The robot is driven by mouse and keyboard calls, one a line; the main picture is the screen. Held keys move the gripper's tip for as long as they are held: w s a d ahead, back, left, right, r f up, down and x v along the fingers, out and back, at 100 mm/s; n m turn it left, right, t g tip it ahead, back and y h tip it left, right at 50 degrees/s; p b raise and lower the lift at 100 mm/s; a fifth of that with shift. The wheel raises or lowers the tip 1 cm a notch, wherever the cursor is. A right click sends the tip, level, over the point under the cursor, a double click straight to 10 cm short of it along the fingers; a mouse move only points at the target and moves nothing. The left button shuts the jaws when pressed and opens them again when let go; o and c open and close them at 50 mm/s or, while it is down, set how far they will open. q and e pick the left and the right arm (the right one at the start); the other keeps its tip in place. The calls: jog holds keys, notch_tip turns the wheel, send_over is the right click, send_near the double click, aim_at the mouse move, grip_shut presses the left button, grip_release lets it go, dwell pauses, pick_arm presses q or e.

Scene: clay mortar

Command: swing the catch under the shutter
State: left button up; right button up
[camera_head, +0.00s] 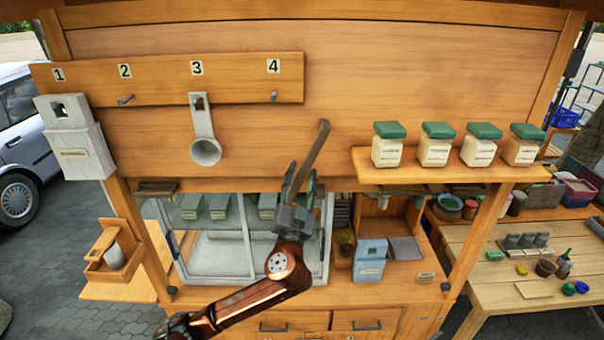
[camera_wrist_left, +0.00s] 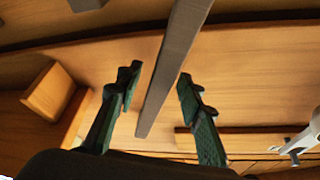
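The catch, a long grey-brown bar (camera_head: 317,146), stands tilted in front of the wooden shutter panel (camera_head: 420,75), its upper end leaning right. My left gripper (camera_head: 300,183) is at the bar's lower part in the head view. In the left wrist view the bar (camera_wrist_left: 174,65) runs between the two green fingers of my left gripper (camera_wrist_left: 158,85). The fingers are apart, with a gap on each side of the bar. The bar's lower end is partly hidden by the gripper in the head view. My right gripper does not show.
A shelf (camera_head: 450,170) with several green-lidded jars is to the right. A numbered hook board (camera_head: 165,80) with a hanging scoop (camera_head: 205,150) is to the left. A glass case (camera_head: 215,240) and a blue-grey canister (camera_head: 370,262) stand below.

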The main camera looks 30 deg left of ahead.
pick_arm(q)
jog(key=shift+c, duration=0.2)
grip_shut()
dwell(0.3)
